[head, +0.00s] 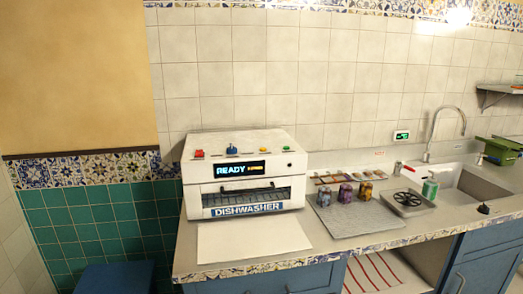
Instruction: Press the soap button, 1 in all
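A white countertop dishwasher (240,172) stands on the left part of the counter. Its display (239,170) reads "READY" with small orange text beside it that I cannot read clearly. Along its top are a red button (199,153), a blue raised control (231,148), a yellow button (264,149) and a green button (288,148). No label that I can read tells which one is for soap. The dishwasher's front label (246,209) reads "DISHWASHER". Neither of my grippers is in view.
A white flap or mat (250,240) lies before the dishwasher. Right of it, patterned cups (346,192) stand on a grey mat (335,222). A green-and-white bottle (430,187) stands near the sink (470,190) and tap (436,125). A green box (502,150) is far right.

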